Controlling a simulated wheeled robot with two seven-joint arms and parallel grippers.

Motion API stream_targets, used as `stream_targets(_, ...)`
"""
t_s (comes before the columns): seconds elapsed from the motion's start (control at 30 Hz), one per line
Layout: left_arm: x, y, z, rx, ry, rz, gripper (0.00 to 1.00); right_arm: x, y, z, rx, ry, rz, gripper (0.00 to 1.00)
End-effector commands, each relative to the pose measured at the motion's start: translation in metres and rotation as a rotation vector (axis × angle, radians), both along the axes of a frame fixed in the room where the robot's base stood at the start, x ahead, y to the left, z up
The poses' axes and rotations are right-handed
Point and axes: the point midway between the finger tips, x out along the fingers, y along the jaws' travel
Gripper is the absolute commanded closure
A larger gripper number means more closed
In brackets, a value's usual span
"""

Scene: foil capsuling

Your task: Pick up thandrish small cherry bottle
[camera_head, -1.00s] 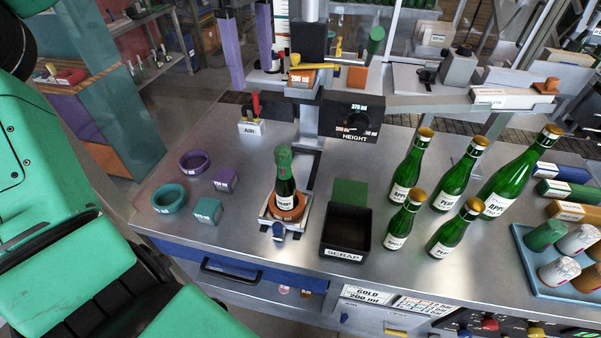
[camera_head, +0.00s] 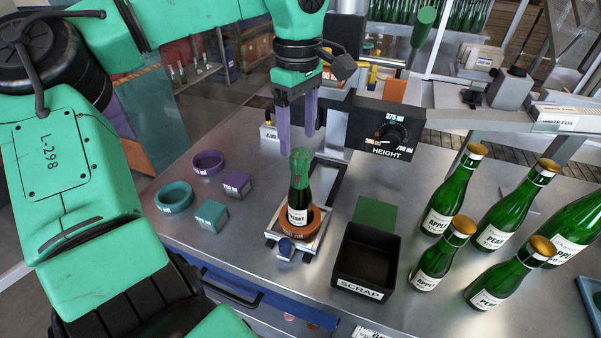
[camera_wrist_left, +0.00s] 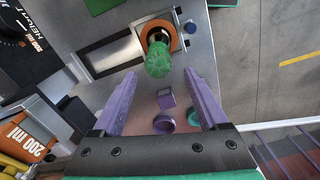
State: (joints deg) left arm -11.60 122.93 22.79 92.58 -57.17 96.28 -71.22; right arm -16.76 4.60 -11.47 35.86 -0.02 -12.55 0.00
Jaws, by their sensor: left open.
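A small green bottle (camera_head: 298,197) with a green foil cap stands upright in an orange ring (camera_head: 316,222) on a small metal stand (camera_head: 284,241). In the left wrist view the bottle's green cap (camera_wrist_left: 158,60) shows just beyond and between the fingertips (camera_wrist_left: 159,76), apart from both. My right gripper is not in view.
A black scrap bin (camera_head: 362,284) stands just right of the stand. Several taller gold-capped bottles (camera_head: 449,196) stand farther right. Purple (camera_head: 208,162) and teal (camera_head: 174,197) rings with small blocks lie left. The height unit (camera_head: 388,133) stands behind.

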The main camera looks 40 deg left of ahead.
Motion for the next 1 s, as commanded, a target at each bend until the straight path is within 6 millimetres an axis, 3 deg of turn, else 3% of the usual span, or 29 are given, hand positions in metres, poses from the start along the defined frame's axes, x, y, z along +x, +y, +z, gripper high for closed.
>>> stream_targets(0.17, 0.001, 0.0, -0.021, -0.001, 0.003, 0.0, 0.23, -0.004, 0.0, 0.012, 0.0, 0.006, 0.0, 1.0)
stream_targets(0.3, 0.003, -0.002, -0.045, -0.002, 0.006, 0.0, 0.23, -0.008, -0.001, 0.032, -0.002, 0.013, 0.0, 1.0)
stream_targets(0.4, 0.004, -0.001, -0.063, 0.0, 0.002, 0.001, 0.23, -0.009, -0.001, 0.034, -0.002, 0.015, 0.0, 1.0)
stream_targets(0.63, 0.004, -0.001, -0.07, 0.001, -0.001, 0.002, 0.23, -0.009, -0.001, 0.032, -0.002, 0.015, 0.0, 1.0)
stream_targets(0.83, 0.004, -0.001, -0.07, 0.001, -0.001, 0.002, 1.0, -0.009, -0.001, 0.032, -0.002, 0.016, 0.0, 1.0)
stream_targets(1.0, 0.004, -0.001, -0.069, 0.001, -0.002, 0.002, 1.0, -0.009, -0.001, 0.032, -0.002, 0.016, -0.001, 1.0)
